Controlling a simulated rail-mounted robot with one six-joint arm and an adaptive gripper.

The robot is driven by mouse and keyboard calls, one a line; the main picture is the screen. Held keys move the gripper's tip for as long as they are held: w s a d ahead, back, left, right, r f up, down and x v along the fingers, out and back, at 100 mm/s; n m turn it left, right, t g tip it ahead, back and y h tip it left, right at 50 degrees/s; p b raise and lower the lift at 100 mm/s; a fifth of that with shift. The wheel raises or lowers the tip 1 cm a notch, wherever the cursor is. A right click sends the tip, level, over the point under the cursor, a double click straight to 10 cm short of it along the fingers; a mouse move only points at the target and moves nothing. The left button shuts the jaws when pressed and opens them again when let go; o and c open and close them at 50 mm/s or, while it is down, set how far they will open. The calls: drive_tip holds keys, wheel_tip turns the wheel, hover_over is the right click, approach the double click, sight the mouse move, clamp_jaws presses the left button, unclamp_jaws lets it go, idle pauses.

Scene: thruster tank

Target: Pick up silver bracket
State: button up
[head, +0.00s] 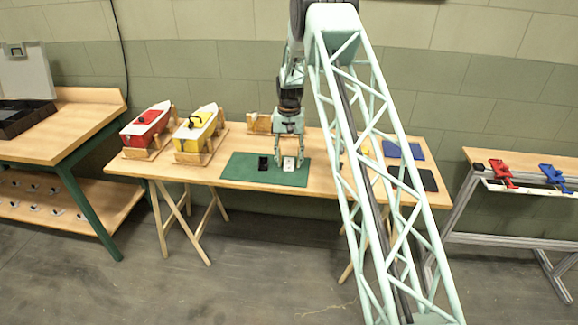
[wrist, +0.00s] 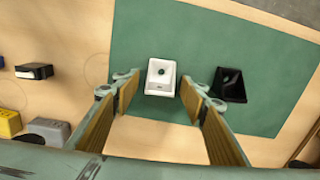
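A pale silver-white bracket (wrist: 162,77) with a dark spot in its middle lies on the green mat; it also shows in the head view (head: 289,164). My gripper (wrist: 161,88) is open, its two fingers on either side of the bracket in the wrist view. In the head view my gripper (head: 289,152) hangs pointing down over the bracket. It holds nothing, and I cannot tell its exact height above the bracket. A black bracket (wrist: 229,86) lies on the mat close beside the silver one.
The green mat (head: 238,172) lies on the wooden table (head: 210,177). Red (head: 146,126) and yellow (head: 196,128) model boats stand on cradles to the left. Grey (wrist: 48,131), yellow (wrist: 8,122) and black (wrist: 34,71) small pieces lie off the mat.

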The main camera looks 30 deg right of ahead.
sight(289, 165)
drive_tip(key=c, duration=0.9)
drive_tip(key=shift+c, duration=0.2)
drive_tip(key=shift+r, duration=0.15)
drive_tip(key=shift+r+p, duration=0.45)
drive_tip(key=shift+r, duration=1.3)
drive_tip(key=s+d, duration=0.2)
drive_tip(key=s, duration=0.3)
drive_tip(key=s+d+p, duration=0.1)
drive_tip(key=s+d, duration=0.1)
drive_tip(key=s, duration=0.3)
drive_tip(key=s+d+r, duration=0.1)
drive_tip(key=s+d, duration=0.1)
drive_tip(key=s, duration=0.3)
drive_tip(key=shift+r, duration=0.1)
drive_tip(key=shift+w, duration=0.1)
